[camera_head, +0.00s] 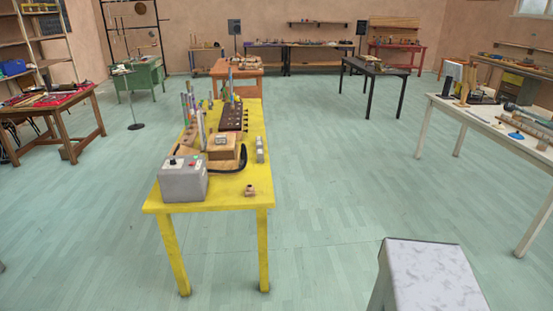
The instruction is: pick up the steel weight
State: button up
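I cannot pick out the steel weight with certainty. A small grey metallic-looking piece (259,150) stands near the right edge of the yellow table (228,190); it may be the weight, but it is too small to tell. Another small pale piece (221,139) sits on top of a wooden box (226,155) on the same table. My gripper is not in view.
On the yellow table are a grey control box (184,180), a black cable (243,159) and a small brown fitting (250,191). A white table (485,120) stands right. A pale grey block (430,275) rises at the bottom right. Green floor (330,190) is open between them.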

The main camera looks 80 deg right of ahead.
aim_at(260, 153)
jog(key=u, duration=0.15)
jog(key=k, duration=0.8)
jog(key=z, duration=1.35)
jog(key=i, duration=1.1)
jog(key=z, duration=0.05)
